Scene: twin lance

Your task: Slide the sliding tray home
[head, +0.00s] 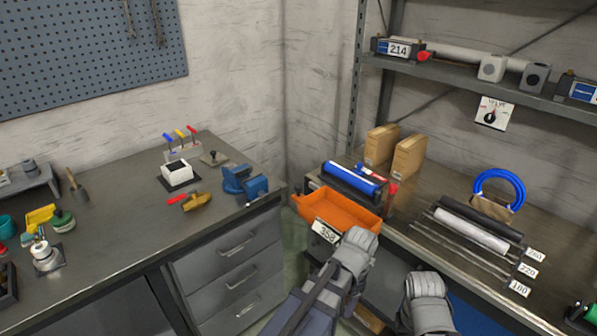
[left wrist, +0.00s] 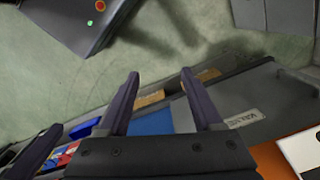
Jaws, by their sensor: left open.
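The sliding tray (head: 350,215) is an orange open bin with a white label reading 358 on its front. It sticks out at the left front of the right-hand bench, beside the gap between the benches. An orange part of it (left wrist: 272,160) shows at the lower right of the left wrist view. My left arm's grey wrist is just in front of the tray in the head view, hiding its fingers. In the left wrist view my left gripper (left wrist: 160,74) is open and empty, apart from the tray. My right arm's grey wrist is at the bottom of the head view; its jaw state is not shown.
Rolls and rods (head: 470,232) lie on the right bench. A blue vise (head: 245,184) stands on the left bench above drawers (head: 236,252). Bare floor (left wrist: 100,75) shows below the left gripper.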

